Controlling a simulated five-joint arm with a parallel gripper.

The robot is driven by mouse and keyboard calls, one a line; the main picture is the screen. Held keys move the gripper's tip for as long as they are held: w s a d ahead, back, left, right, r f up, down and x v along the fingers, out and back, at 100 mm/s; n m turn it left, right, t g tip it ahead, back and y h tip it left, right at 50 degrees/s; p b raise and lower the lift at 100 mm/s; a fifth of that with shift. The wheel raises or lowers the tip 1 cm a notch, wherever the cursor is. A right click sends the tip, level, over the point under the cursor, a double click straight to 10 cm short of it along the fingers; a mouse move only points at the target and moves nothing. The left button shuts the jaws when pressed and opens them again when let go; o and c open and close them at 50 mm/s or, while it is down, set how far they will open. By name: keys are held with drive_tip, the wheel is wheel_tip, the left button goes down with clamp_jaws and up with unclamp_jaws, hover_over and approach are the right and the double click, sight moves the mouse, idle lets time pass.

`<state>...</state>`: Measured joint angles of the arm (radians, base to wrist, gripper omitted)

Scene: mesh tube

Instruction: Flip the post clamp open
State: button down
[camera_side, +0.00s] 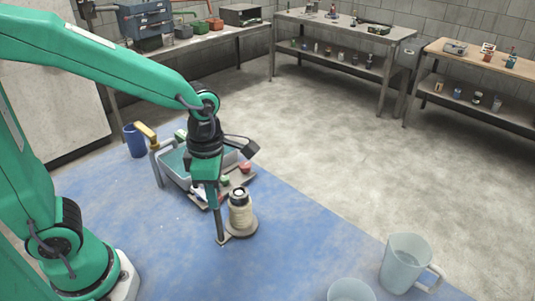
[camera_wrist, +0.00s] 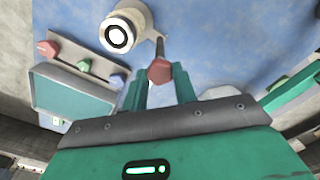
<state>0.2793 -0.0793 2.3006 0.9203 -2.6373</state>
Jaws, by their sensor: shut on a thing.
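My gripper (camera_wrist: 159,85) points straight down and is shut on a red hexagonal head (camera_wrist: 160,70). The side view hides the red head behind my fingers. A grey post with a yellow arm (camera_side: 147,132) on top stands at the left end of the tub; it may be the post clamp, but I cannot tell. My gripper is well apart from it, to the right and nearer.
The tub (camera_side: 173,178), a tray with red and green pieces (camera_side: 238,181) and a blue cup (camera_side: 134,140) are behind. Clear mugs (camera_side: 405,262) stand front right. The mat's front middle is clear.

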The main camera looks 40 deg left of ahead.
idle(0.4)
drive_tip(key=c, duration=1.1)
unclamp_jaws()
drive_tip(key=shift+r, duration=0.1)
drive_tip(key=shift+r, duration=3.85)
drive_tip(key=shift+a, duration=0.1)
drive_tip(key=s+a+r+m+t, duration=0.1)
drive_tip(key=a+m, duration=0.3)
drive_tip(key=m, duration=0.9)
drive_tip(key=s+a+r+m+t, duration=0.1)
drive_tip(key=s+a+m+t, duration=0.2)
drive_tip(key=m, duration=1.1)
drive_tip(key=shift+s+a+r+t, duration=0.15)
drive_tip(key=shift+s+a+t, duration=0.25)
drive_tip(key=shift+s+t, duration=0.4)
